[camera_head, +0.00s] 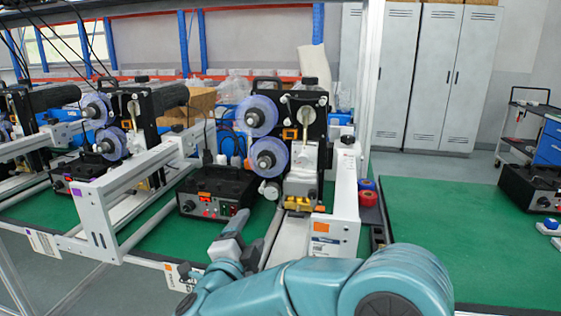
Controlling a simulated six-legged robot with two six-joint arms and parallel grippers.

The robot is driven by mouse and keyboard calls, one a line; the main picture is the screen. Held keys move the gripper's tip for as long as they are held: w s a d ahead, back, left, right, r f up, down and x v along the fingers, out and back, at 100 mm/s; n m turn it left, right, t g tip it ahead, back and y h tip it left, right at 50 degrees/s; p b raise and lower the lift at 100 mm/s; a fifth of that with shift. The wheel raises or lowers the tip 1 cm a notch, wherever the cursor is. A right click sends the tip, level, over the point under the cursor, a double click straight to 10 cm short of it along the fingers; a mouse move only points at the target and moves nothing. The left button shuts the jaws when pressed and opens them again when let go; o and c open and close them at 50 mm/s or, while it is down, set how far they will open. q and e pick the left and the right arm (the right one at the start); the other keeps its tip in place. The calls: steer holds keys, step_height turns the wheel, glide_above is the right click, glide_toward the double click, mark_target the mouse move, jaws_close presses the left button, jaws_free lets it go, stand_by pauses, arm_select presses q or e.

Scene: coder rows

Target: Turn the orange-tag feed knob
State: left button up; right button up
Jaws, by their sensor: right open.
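A black control box (217,191) with an orange tag (204,196), a red lit display and small controls on its front stands on the green bench top left of centre. A small dark knob (233,210) seems to sit at the right of its front; it is too small to tell surely. My right gripper (240,244) is below and in front of this box, at the bench's front edge. Its grey fingers are apart and empty, and they do not appear to touch the box. My left gripper is out of view.
A coder machine with clear purple-tinted rolls (268,153) stands right of the box. A white upright plate (335,225) with another orange tag stands near my arm. White rails (120,185) lie left. Green bench top at right (450,235) is mostly free.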

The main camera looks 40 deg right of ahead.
steer(key=n+p, duration=0.6)
steer(key=p, duration=0.2)
steer(key=n+p, duration=0.2)
steer(key=p, duration=0.8)
glide_toward(271, 194)
steer(key=x, duration=0.8)
steer(key=shift+w+d, duration=0.1)
steer(key=shift+w, duration=0.05)
steer(key=shift+c, duration=0.3)
steer(key=shift+b, duration=0.3)
steer(key=c, duration=1)
